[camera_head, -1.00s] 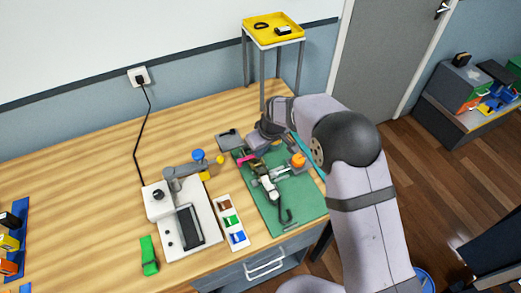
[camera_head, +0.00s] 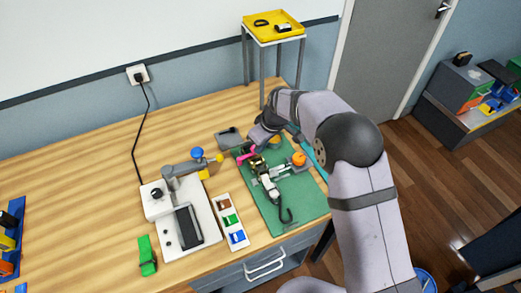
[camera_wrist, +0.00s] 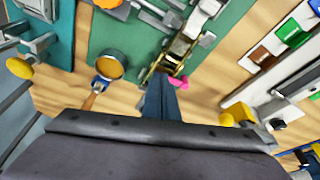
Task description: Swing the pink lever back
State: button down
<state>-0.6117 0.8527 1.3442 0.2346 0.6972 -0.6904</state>
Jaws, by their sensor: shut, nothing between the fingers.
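The pink lever (camera_head: 246,153) shows at the far left of the green mat, at the upper end of a metal buckle (camera_head: 257,163) with a pale strap. It also shows in the wrist view (camera_wrist: 178,82), close beside my fingertips; I cannot tell whether they touch. My gripper (camera_wrist: 161,82) is shut and empty, with its dark blue fingers pointing at the brassy buckle end. In the head view my gripper (camera_head: 254,144) is at the back of the mat, partly hidden by my wrist.
To the left are a tray of coloured blocks (camera_head: 224,205) and a white machine (camera_head: 162,205) with a blue-and-yellow-knobbed arm.

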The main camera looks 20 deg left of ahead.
jog(key=n+b, duration=0.1)
jog(key=w+a+n, duration=0.1)
jog(key=n, duration=0.1)
jog(key=shift+w+f+g+b, duration=0.15)
jog(key=shift+w+g+b, duration=0.15)
jog(key=shift+g+b, duration=0.1)
jog(key=n, duration=0.1)
jog(key=w+a+n+g, duration=0.1)
jog(key=n, duration=0.1)
jog(key=shift+w+a, duration=0.1)
jog(key=shift+a, duration=0.15)
jog(key=shift+w+a+p, duration=0.25)
jog(key=shift+a+p, duration=0.35)
jog(key=shift+w+a+p, duration=0.25)
jog(key=shift+a+p, duration=0.3)
jog(key=shift+a, duration=0.1)
